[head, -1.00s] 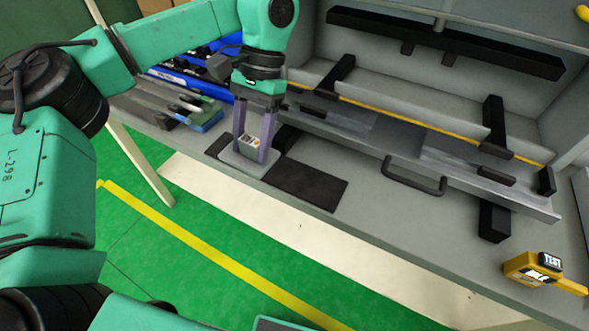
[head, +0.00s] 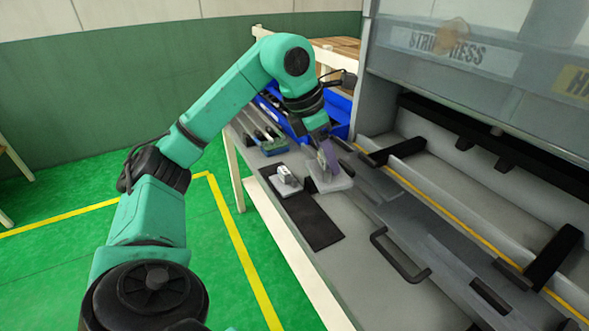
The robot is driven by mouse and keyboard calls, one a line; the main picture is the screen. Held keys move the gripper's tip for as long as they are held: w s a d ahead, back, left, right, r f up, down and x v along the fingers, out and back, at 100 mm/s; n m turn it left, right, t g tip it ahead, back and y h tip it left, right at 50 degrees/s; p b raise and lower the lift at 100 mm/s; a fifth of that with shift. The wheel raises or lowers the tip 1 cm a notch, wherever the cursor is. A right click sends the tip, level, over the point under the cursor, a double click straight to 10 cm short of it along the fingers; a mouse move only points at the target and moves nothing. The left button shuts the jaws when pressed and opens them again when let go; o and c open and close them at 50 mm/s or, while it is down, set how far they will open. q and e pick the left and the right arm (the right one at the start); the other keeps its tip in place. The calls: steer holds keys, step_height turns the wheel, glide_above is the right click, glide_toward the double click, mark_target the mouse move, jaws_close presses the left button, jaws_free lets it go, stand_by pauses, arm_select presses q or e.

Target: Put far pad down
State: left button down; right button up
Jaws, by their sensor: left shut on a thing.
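My left gripper (head: 326,157) comes down over the workbench from the far left. It is shut on a light grey flat pad (head: 337,184) below its fingers. The pad is over the bench, close to the press; I cannot tell whether it touches the surface. A small pale block (head: 287,174) sits on the far end of a dark mat (head: 316,226), just left of the pad. My right gripper is out of view.
The grey press (head: 440,130) stands along the right, with a long rail and a black handle (head: 400,257) in front. Blue bins (head: 338,107) and several tools (head: 262,136) lie at the far end. The near part of the mat is clear.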

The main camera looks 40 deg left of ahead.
arm_select(q)
steer(key=a+r+n+y, duration=0.1)
steer(key=n, duration=0.1)
steer(key=a+n, duration=0.1)
steer(key=n, duration=0.1)
steer(key=a+r+n+y, duration=0.1)
steer(key=a+n, duration=0.1)
steer(key=shift+s+r+n+t+y, duration=0.1)
steer(key=shift+r+n+t+y, duration=0.2)
steer(key=shift+n, duration=0.1)
steer(key=b, duration=0.6)
glide_above(311, 211)
steer(key=s, duration=0.2)
steer(key=f, duration=1.9)
steer(key=shift+d, duration=0.2)
steer(key=shift+f, duration=0.35)
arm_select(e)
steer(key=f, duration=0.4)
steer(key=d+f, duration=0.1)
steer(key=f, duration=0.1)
arm_select(q)
steer(key=shift+f, duration=0.1)
steer(key=shift+c, duration=1)
jaws_free()
